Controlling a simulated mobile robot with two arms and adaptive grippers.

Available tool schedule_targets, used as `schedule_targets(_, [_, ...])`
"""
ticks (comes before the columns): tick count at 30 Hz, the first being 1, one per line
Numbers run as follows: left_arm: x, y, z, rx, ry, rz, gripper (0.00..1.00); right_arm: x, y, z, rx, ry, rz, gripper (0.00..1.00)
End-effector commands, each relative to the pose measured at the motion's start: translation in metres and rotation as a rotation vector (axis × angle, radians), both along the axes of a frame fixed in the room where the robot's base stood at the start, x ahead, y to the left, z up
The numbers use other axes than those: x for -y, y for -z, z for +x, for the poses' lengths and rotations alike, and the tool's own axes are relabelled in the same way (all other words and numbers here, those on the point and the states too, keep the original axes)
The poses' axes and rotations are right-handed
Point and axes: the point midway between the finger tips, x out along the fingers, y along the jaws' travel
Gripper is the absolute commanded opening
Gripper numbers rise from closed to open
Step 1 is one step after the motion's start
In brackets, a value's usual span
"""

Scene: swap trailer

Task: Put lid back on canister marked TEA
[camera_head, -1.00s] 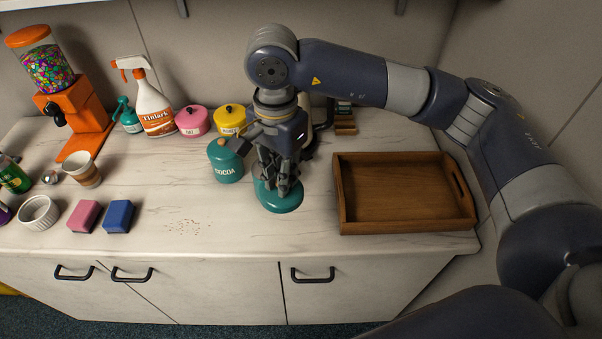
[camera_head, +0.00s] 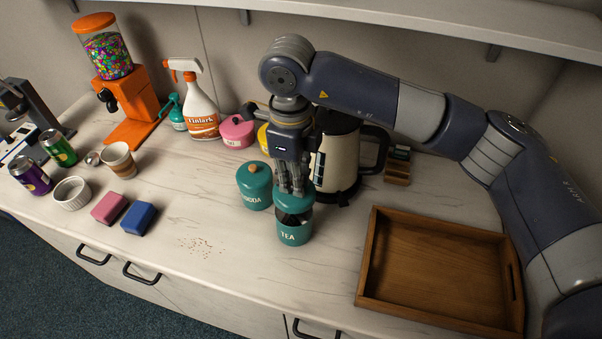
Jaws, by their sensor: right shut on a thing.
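The teal canister marked TEA (camera_head: 293,235) stands upright on the counter, left of the wooden tray. My right gripper (camera_head: 294,188) points down above it, shut on the teal lid (camera_head: 295,202). The lid is over the canister's mouth, with a dark gap showing between lid and rim toward the right, so it does not sit flush. The fingers hide the lid's knob. My left gripper is not in view.
A teal canister with a wooden knob (camera_head: 254,187) stands close at the left. A kettle (camera_head: 336,160) stands just behind. The wooden tray (camera_head: 440,318) is at the right. A blue sponge (camera_head: 138,218) and a pink sponge (camera_head: 109,208) lie left; the counter between is mostly clear.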

Motion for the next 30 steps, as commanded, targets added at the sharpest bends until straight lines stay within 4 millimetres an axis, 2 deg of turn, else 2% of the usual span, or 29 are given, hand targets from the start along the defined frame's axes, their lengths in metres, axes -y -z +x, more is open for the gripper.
schedule_targets(6, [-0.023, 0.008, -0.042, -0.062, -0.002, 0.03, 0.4, 0.001, 0.016, -0.001, -0.002, -0.001, 0.0, 0.0])
schedule_targets(9, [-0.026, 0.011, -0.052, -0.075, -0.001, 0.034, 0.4, 0.001, 0.026, 0.0, -0.002, 0.0, 0.0, 0.0])
schedule_targets(13, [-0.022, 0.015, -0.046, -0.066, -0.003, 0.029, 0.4, 0.001, 0.039, -0.001, -0.002, -0.001, 0.0, 0.0])
schedule_targets(15, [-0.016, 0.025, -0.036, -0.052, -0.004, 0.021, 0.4, 0.001, 0.049, 0.0, -0.001, -0.001, 0.0, 0.0])
schedule_targets(21, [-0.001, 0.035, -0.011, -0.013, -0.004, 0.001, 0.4, 0.001, 0.06, 0.0, 0.0, -0.001, 0.0, 0.0])
schedule_targets(30, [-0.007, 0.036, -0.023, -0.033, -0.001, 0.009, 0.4, 0.001, 0.06, 0.0, 0.0, -0.001, 0.0, 0.0])
